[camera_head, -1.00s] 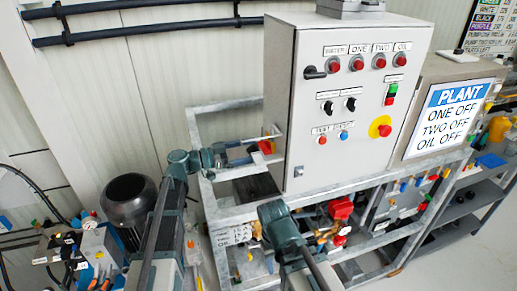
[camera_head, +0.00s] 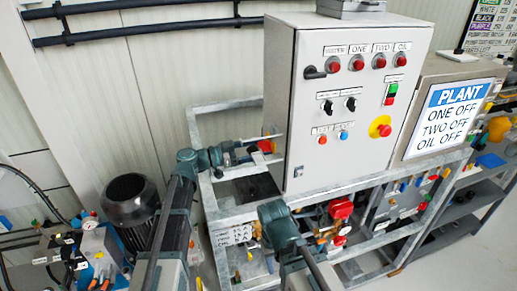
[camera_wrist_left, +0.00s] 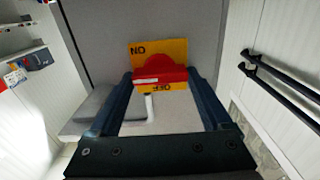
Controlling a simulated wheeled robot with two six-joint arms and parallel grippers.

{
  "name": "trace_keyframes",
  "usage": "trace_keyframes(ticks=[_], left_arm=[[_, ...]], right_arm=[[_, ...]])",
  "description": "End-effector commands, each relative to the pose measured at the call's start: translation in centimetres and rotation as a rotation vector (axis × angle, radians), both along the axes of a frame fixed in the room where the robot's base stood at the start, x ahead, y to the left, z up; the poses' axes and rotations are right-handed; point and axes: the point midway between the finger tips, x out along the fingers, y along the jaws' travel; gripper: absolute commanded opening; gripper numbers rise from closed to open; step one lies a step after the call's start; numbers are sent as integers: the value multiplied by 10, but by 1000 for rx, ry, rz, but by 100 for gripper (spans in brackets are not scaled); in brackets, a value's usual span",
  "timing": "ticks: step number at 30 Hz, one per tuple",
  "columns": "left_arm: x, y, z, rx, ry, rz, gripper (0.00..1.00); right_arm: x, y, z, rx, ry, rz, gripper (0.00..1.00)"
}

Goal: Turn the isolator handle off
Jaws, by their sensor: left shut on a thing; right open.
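The isolator handle (camera_wrist_left: 160,76) is red and sits on a yellow plate (camera_wrist_left: 176,48) on the side of the grey control cabinet. In the left wrist view the plate's ON and OFF lettering appears upside down, and the handle's bar lies across the picture. My left gripper (camera_wrist_left: 160,82) has a finger on each side of the handle and is shut on it. In the head view a small part of the red handle (camera_head: 266,146) shows at the cabinet's left side, beside my left gripper (camera_head: 252,150). My right gripper is open, lower down; its fingertips are hard to make out.
The control cabinet (camera_head: 320,170) carries lamps, switches and a red stop button on its front. A galvanised frame (camera_head: 231,215) with pipework and red valve parts lies below. A dark motor (camera_head: 130,202) stands at the left. A PLANT sign (camera_head: 447,118) hangs at the right.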

Motion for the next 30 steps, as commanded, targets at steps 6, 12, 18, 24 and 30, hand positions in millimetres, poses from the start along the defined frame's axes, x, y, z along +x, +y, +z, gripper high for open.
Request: trace_keyframes(ticks=[6,12,18,24,30], left_arm=[[0,0,0,-5,16,0,27],[0,0,0,-32,98,0,27],[1,1,0,-82,253,0,27],[2,1,-1,-142,436,0,27],[2,1,-1,-200,615,0,27]], right_arm=[[0,0,0,0,0,0,50],[0,0,0,0,0,0,50],[0,0,0,0,0,0,50],[0,0,-1,0,0,0,50],[0,0,-1,0,0,0,50]])
